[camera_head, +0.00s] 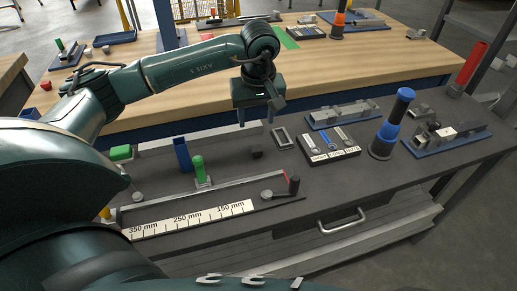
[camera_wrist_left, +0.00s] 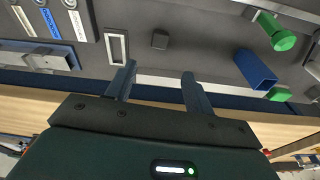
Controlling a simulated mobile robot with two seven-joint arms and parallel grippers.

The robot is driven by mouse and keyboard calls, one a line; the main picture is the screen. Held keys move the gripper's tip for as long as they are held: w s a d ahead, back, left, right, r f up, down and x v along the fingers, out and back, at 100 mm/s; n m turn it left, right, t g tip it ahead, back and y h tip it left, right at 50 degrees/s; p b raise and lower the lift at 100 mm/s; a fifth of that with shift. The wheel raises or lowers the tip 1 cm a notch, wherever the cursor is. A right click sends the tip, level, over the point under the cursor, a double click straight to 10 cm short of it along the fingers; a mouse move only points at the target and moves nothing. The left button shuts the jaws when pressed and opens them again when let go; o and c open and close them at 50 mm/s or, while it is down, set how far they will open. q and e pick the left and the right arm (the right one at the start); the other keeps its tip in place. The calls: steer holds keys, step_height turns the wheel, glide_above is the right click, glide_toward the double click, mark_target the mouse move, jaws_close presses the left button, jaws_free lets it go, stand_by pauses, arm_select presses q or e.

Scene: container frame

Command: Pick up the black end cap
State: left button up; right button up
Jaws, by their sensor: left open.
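The black end cap (camera_head: 256,153) looks like a small dark block on the dark grey bench top, near its back edge. It also shows in the left wrist view (camera_wrist_left: 160,40), just beyond my fingertips and roughly centred between them. My left gripper (camera_head: 256,119) is open and empty, pointing down above the back of the bench; its fingers show in the left wrist view (camera_wrist_left: 158,74), apart from the cap. My right gripper is not visible.
A metal rectangular frame (camera_head: 283,138) lies right of the cap. A blue box (camera_head: 182,154) and green-topped post (camera_head: 198,167) stand left. A labelled tray (camera_head: 328,150) and blue-black cylinder (camera_head: 391,127) are further right. A ruler (camera_head: 190,220) lies in front.

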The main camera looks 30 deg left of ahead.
arm_select(q)
glide_above(257, 148)
steer(key=f, duration=0.6)
steer(key=shift+s+p, duration=0.25)
steer(key=shift+p, duration=0.05)
steer(key=shift+w+f+p, duration=0.1)
steer(key=shift+f+p, duration=0.6)
steer(key=shift+f, duration=2)
steer(key=c, duration=1)
